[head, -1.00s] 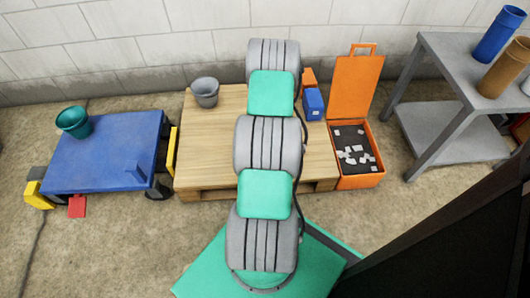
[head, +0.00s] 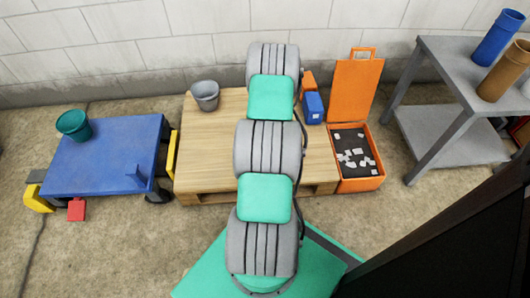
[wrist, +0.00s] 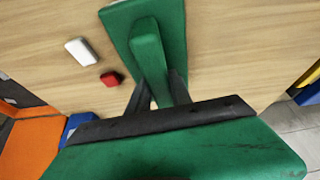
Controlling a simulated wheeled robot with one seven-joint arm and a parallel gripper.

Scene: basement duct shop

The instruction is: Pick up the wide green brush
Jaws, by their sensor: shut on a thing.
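The wide green brush (wrist: 172,30) shows in the wrist view as a flat green block with a raised green grip over the wooden pallet top. My gripper (wrist: 158,92) is shut on that grip, with one dark finger on each side. I cannot tell whether the brush still touches the wood. In the head view my arm hides the brush and gripper.
The wooden pallet (head: 205,150) also holds a grey bucket (head: 205,95) and a blue box (head: 313,107). A white block (wrist: 82,51) and a red block (wrist: 111,79) lie near the brush. An open orange case (head: 360,183) stands right, a blue cart (head: 100,160) left.

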